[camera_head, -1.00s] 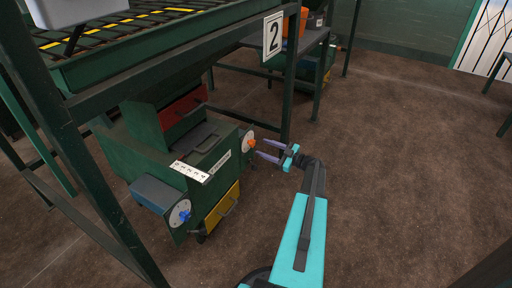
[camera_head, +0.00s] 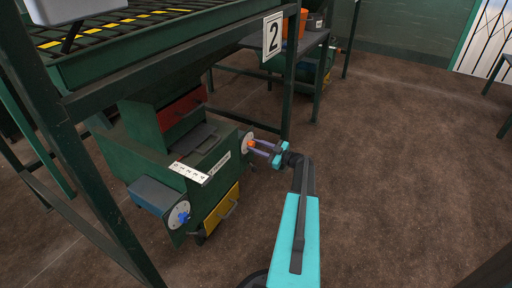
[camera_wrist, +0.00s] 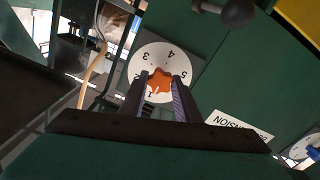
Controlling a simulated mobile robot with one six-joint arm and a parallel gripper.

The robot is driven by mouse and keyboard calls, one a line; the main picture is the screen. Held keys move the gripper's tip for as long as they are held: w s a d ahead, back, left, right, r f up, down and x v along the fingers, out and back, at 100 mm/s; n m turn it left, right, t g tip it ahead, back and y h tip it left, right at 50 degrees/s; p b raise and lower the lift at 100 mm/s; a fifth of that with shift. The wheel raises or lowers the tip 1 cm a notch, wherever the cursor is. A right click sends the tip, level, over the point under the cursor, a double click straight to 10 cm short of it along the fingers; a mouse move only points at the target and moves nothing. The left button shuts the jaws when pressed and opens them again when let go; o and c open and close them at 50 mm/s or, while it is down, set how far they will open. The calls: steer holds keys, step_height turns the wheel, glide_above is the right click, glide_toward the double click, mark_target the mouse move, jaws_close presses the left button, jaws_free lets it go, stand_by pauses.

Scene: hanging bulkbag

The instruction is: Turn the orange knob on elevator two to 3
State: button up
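The orange knob (camera_head: 251,144) sits on a round white dial (camera_head: 246,139) at the right end of the green machine (camera_head: 150,150) under the number 2 sign (camera_head: 272,36). In the wrist view the knob (camera_wrist: 159,80) is in the middle of the dial (camera_wrist: 170,58), which carries the numbers 1 to 5. A pale mark on the knob seems to lie near the 1. My gripper (camera_head: 257,146) is at the knob, with its fingers open. In the wrist view its fingertips (camera_wrist: 161,84) stand on either side of the knob; I cannot tell whether they touch it.
A blue knob (camera_head: 183,217) on another dial is at the machine's near end. A white numbered strip (camera_head: 189,172) and a yellow drawer (camera_head: 222,208) are on the machine. A dark round handle (camera_wrist: 238,12) is close in the wrist view.

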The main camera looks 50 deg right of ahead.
steer(key=shift+c, duration=1)
steer(key=shift+m, duration=0.4)
steer(key=m, duration=0.4)
steer(key=shift+m+b, duration=0.4)
steer(key=m+p, duration=0.1)
steer(key=m, duration=0.5)
steer(key=shift+r+p, duration=0.15)
steer(key=shift+p, duration=0.15)
steer(key=m+p, duration=0.3)
steer(key=m, duration=0.3)
steer(key=shift+m, duration=0.4)
steer(key=m+p, duration=0.3)
steer(key=m, duration=0.1)
steer(key=shift+m+p, duration=0.55)
steer(key=shift+m, duration=0.15)
